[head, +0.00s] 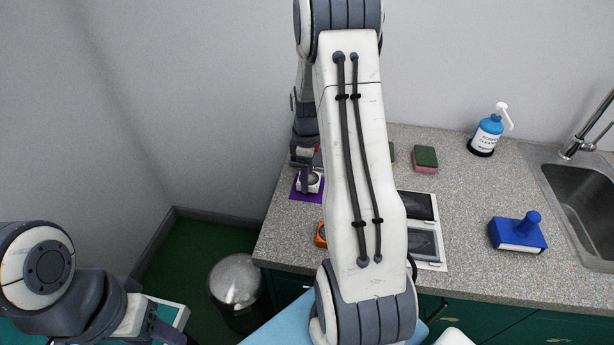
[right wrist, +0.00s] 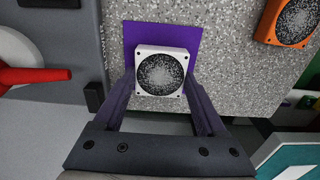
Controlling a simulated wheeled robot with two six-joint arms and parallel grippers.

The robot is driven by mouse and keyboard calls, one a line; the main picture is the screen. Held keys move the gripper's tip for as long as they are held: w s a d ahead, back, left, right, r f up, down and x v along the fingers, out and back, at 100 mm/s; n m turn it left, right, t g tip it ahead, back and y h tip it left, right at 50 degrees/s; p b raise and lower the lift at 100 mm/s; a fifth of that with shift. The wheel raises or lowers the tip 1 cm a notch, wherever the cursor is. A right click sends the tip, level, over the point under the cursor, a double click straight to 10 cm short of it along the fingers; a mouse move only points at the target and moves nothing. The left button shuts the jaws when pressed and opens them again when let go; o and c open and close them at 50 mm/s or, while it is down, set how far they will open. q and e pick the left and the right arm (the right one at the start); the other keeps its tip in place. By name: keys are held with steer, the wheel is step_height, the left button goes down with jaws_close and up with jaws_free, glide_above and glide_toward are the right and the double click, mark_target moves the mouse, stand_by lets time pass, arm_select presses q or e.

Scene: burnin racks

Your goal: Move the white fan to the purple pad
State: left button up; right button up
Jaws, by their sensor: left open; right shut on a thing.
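The white fan (right wrist: 160,72) sits between the fingers of my right gripper (right wrist: 160,98), which is shut on its sides. The purple pad (right wrist: 134,36) shows behind the fan, mostly at its upper and left sides. In the head view the white fan (head: 313,184) is over the purple pad (head: 303,197) near the counter's left edge, with my right gripper (head: 308,180) on it. I cannot tell whether the fan's underside touches the pad. My left gripper (head: 160,331) is open at the lower left, away from the counter.
An orange fan (right wrist: 288,22) lies apart on the grey speckled counter (head: 460,192); my right arm partly covers it in the head view. A white-framed dark panel (head: 424,243), a sponge (head: 425,157), a pump bottle (head: 487,133), a blue tool (head: 518,233) and a sink (head: 585,205) are further right.

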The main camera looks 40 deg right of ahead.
steer(key=shift+f, duration=0.55)
steer(key=shift+f, duration=0.1)
steer(key=o, duration=1.3)
step_height(320, 180, up, 12)
steer(key=a+r, duration=0.2)
steer(key=a, duration=1)
steer(key=s+a+r, duration=0.1)
steer(key=s+a, duration=0.3)
steer(key=a, duration=0.6)
steer(key=s+a, duration=0.6)
steer(key=s, duration=0.3)
steer(key=s+a+y, duration=0.1)
steer(key=s+a, duration=0.4)
steer(key=s, duration=0.3)
steer(key=shift+s+a+f+m+b, duration=0.15)
steer(key=shift+s+a+m+b, duration=0.15)
steer(key=shift+s+a+m, duration=0.1)
